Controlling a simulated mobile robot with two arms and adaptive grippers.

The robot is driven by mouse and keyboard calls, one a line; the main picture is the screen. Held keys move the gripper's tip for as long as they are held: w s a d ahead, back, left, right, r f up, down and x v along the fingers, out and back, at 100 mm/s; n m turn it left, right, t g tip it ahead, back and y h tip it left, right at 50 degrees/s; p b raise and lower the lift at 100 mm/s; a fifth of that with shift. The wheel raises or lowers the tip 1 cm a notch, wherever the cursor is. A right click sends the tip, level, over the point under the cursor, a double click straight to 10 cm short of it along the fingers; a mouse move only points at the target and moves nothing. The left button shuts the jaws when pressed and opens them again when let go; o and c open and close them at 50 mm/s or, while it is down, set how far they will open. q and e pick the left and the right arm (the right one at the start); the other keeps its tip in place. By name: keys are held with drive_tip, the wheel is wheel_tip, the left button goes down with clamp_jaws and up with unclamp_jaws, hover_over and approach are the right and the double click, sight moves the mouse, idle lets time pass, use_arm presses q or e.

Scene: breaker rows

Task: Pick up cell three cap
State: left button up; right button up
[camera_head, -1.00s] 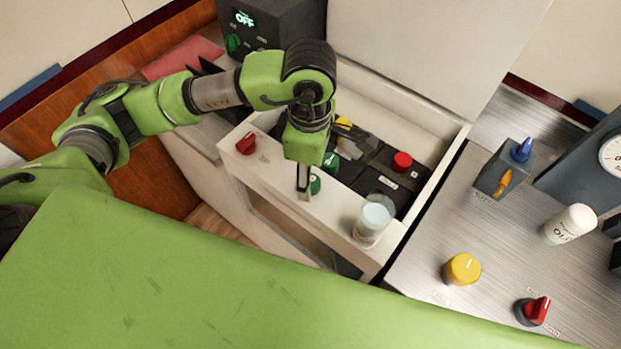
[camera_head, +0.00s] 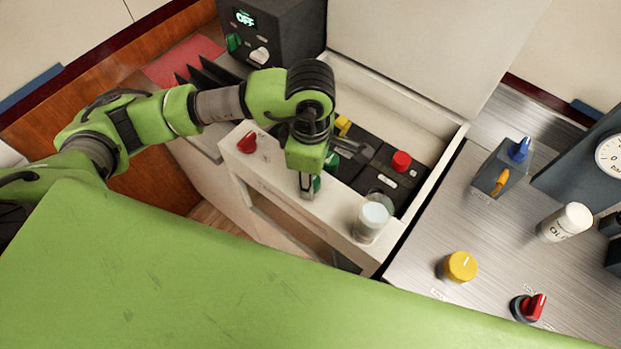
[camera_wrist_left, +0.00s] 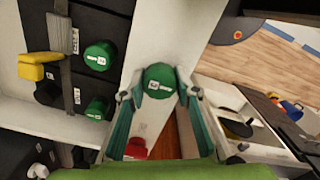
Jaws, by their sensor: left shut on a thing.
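My left gripper (camera_head: 308,190) points down at the white front ledge (camera_head: 270,172) of the open drawer. It is shut on a green cap (camera_wrist_left: 159,80) with a small white label, which sits between the fingertips in the left wrist view. In the head view the cap is mostly hidden by the fingers. Inside the drawer are dark battery cells with two more green caps, (camera_wrist_left: 99,57) and (camera_wrist_left: 98,108). A red cap (camera_head: 401,161) sits on a cell at the right. My right gripper is not in view.
A red cap (camera_head: 246,143) lies on the ledge left of my gripper. A glass of pale liquid (camera_head: 371,222) stands on the ledge to the right. A yellow piece (camera_head: 343,124) and a grey tool lie over the cells. The metal counter (camera_head: 420,240) holds a yellow knob (camera_head: 461,266).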

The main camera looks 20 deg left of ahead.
use_arm(q)
drive_tip(key=shift+r, duration=0.6)
drive_tip(key=s+r+b, duration=0.9)
drive_tip(key=s+r, duration=0.2)
drive_tip(key=s, duration=0.3)
drive_tip(key=shift+a+r, duration=0.25)
drive_tip(key=shift+r, duration=0.15)
